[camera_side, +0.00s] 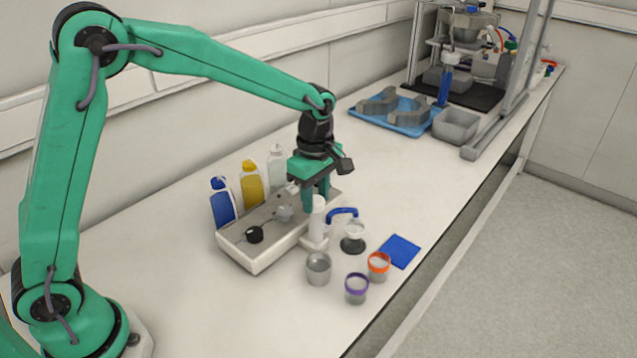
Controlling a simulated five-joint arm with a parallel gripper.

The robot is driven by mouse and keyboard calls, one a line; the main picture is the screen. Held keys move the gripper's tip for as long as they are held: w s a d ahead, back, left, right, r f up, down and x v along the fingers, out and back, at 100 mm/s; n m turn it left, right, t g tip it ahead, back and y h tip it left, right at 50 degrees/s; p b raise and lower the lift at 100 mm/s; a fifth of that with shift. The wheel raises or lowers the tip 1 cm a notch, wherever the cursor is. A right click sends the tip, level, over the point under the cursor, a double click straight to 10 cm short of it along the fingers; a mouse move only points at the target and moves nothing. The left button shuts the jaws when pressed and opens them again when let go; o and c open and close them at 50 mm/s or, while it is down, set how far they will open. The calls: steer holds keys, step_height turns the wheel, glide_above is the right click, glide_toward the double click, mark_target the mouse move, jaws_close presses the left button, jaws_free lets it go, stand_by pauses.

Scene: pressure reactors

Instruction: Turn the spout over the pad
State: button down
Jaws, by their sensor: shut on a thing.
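The spout (343,211) is a blue curved tube reaching right from near the top of a white upright post (318,220). Its free end is near a small white cup on a black base (354,235), not over the blue pad. The blue square pad (399,251) lies flat and bare on the bench, farther right. My gripper (317,198) points down at the post's top, where the spout begins. It is shut there, apparently on the spout; the fingers hide the exact hold.
A grey tray unit (264,262) with a black knob is left of the post. Blue, yellow and white bottles (251,183) stand behind it. A grey cup (318,268), a purple-rimmed cup (356,290) and an orange-rimmed cup (379,266) stand in front.

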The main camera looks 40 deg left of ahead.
steer(key=c, duration=1)
jaws_free()
steer(key=shift+o, duration=0.2)
steer(key=shift+r, duration=3.95)
